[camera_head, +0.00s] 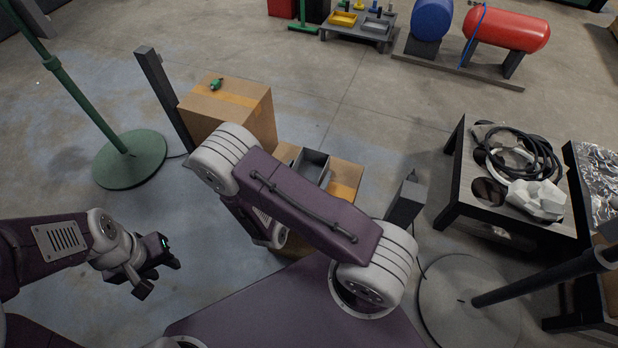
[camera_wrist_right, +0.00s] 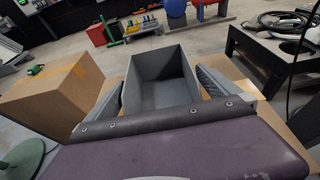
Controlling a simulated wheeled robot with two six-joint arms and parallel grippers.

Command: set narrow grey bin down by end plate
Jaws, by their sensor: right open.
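The narrow grey bin (camera_head: 312,163) is an open-topped box, partly hidden by my right arm in the head view. In the right wrist view the grey bin (camera_wrist_right: 160,80) stands upright on brown cardboard and looks empty. My right gripper (camera_wrist_right: 160,84) is open, with one finger on each side of the bin; I cannot tell whether they touch it. In the head view my arm hides this gripper. My left gripper (camera_head: 158,274) is at the lower left, far from the bin, with its jaws apart. I cannot pick out an end plate for certain.
A taller cardboard box (camera_head: 230,105) with a small green item (camera_head: 216,84) stands left of the bin. Dark posts (camera_head: 165,98) (camera_head: 406,203) rise on either side. A black table (camera_head: 463,200) with cables is at the right, a green stand (camera_head: 128,160) at the left.

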